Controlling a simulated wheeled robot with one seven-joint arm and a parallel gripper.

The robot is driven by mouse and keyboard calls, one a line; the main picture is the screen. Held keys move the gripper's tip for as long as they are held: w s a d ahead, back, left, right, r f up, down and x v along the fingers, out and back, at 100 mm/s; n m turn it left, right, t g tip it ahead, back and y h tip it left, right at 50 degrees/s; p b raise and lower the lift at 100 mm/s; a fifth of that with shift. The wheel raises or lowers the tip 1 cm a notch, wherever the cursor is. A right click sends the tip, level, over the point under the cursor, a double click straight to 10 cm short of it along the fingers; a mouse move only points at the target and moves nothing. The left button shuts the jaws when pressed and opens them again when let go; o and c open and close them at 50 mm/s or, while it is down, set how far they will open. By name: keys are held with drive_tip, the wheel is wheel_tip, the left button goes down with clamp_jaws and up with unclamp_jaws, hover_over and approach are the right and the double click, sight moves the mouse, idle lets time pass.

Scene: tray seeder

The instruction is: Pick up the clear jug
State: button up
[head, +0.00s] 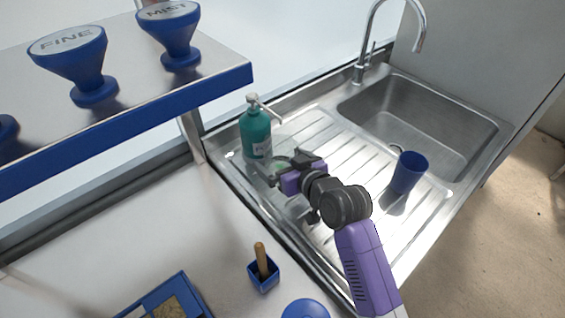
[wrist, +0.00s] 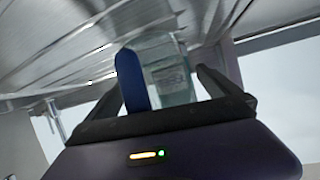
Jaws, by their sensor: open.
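The clear jug (wrist: 172,72) shows in the wrist view as a see-through vessel with faint markings and a blue upright part at its left, which looks like its handle (wrist: 131,80). Both lie between the two dark fingers of my gripper (wrist: 160,82), which stand apart. In the head view my gripper (head: 278,174) is over the left part of the ribbed drainboard, just in front of the teal bottle. The jug is mostly hidden there, with only a faint clear shape at the fingertips. I cannot tell whether a finger touches it.
The teal pump bottle (head: 256,136) stands close beyond my gripper. A blue cup (head: 409,172) stands on the drainboard (head: 335,150) to the right, before the sink (head: 440,118) and tap (head: 362,70). A blue-edged shelf (head: 215,84) with blue stampers overhangs the left. A small blue pot (head: 263,277) stands nearer.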

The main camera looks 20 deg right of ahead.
sight(272, 145)
drive_tip(key=shift+c, duration=0.4)
drive_tip(key=c, duration=1.9)
drive_tip(key=shift+o, duration=0.2)
drive_tip(key=shift+r, duration=0.1)
drive_tip(key=shift+r, duration=0.15)
drive_tip(key=shift+r, duration=1.45)
drive_tip(key=s+d, duration=0.1)
drive_tip(key=s, duration=0.4)
drive_tip(key=s+b, duration=0.1)
drive_tip(key=s, duration=0.5)
drive_tip(key=s+d+b, duration=0.1)
drive_tip(key=s, duration=0.5)
drive_tip(key=shift+s+d+r, duration=0.1)
drive_tip(key=shift+s+d, duration=0.15)
drive_tip(key=shift+d, duration=0.1)
drive_tip(key=shift+s, duration=0.15)
